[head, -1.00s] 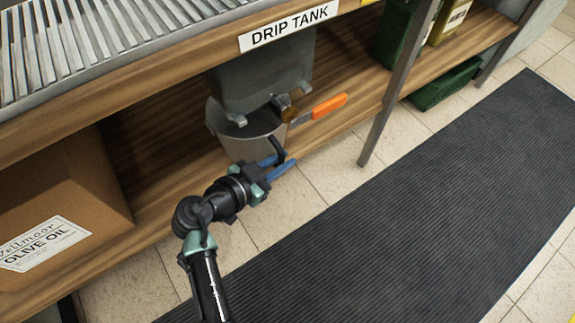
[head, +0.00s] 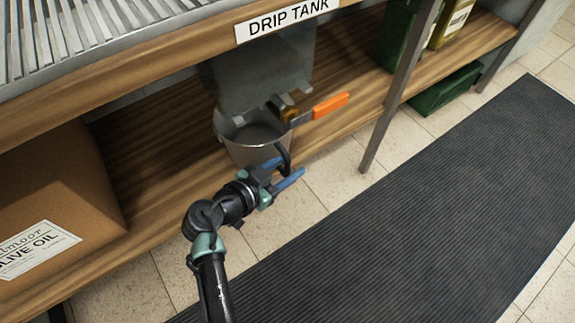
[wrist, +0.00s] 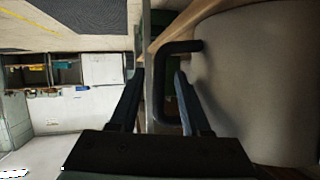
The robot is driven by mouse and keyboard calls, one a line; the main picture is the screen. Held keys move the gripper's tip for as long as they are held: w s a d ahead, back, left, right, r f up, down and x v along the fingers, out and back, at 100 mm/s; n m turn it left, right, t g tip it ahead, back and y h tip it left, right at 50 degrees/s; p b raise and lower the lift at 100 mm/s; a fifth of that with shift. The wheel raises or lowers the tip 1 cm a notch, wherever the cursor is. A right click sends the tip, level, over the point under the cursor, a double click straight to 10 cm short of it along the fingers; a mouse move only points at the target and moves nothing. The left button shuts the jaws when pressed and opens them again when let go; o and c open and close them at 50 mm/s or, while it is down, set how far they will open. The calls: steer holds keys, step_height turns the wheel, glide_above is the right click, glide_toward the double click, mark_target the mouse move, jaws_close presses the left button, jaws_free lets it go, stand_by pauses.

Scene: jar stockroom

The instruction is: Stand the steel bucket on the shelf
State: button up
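The steel bucket (head: 250,150) appears upright at the shelf's front, below the drip tank (head: 262,78) and its tap. Its grey side fills the right of the wrist view (wrist: 265,85). Its black side handle (head: 285,158) faces out over the shelf's edge. My gripper (head: 283,170) is open around this handle. In the wrist view, the handle's bar (wrist: 161,90) lies between the fingers of my gripper (wrist: 159,73), with a gap to the left finger. The right finger is inside the loop, close to the bar. The bucket's base is partly hidden, so its contact with the shelf (head: 160,125) is unclear.
The tap's orange lever (head: 331,104) sticks out right of the bucket. A cardboard olive oil box (head: 60,190) stands on the shelf at left. A metal post (head: 395,95) rises at right. Floor and a dark mat (head: 420,190) are clear in front.

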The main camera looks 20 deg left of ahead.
steer(key=p+v, duration=0.4)
steer(key=v, duration=0.8)
stand_by(0.4)
